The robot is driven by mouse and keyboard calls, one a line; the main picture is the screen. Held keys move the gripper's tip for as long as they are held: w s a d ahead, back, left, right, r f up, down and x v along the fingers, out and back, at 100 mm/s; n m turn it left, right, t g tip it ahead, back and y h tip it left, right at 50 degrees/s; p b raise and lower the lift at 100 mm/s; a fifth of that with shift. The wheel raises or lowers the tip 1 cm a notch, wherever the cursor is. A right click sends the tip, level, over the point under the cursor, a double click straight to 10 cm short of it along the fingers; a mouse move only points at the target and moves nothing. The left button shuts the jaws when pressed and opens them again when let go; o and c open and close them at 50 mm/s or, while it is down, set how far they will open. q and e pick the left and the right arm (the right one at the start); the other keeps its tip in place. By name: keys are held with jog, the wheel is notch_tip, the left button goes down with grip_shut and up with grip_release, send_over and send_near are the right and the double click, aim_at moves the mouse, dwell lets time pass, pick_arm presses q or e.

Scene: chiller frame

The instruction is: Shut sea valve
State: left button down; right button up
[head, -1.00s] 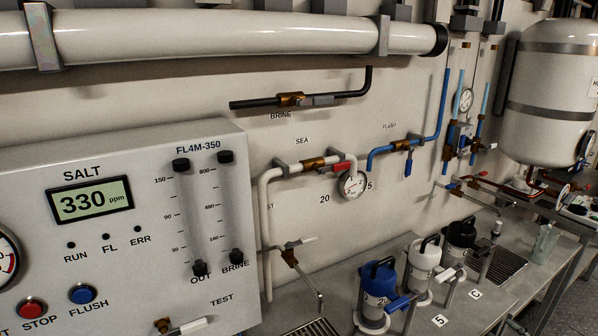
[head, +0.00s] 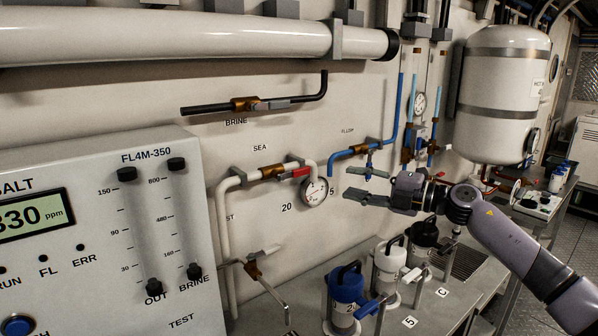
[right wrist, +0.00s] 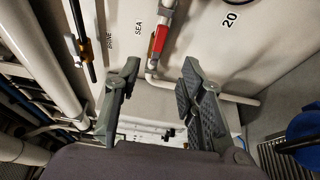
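The sea valve (head: 272,172) is a brass body on the white pipe below the SEA label, with a red lever (head: 301,172) lying along the pipe. The red lever also shows in the right wrist view (right wrist: 158,41), beyond the space between the fingertips. My right gripper (head: 350,183) is open and empty, to the right of the lever and apart from it. Its two spread fingers also show in the right wrist view (right wrist: 160,70). My left gripper is not in view.
A round gauge (head: 315,191) hangs just below the red lever. The brine valve (head: 246,104) is above, and the blue flush valve (head: 374,144) is close above my right gripper. Canisters, one blue (head: 346,287), stand on the bench below. The wall around the lever is mostly clear.

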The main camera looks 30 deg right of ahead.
aim_at(304, 173)
jog(key=p+x, duration=0.6)
jog(key=x, duration=0.7)
jog(key=shift+w+a+r, duration=0.15)
jog(key=shift+w, duration=0.15)
jog(key=shift+w+a, duration=0.25)
jog(key=shift+w, duration=0.25)
jog(key=shift+c, duration=0.4)
grip_shut()
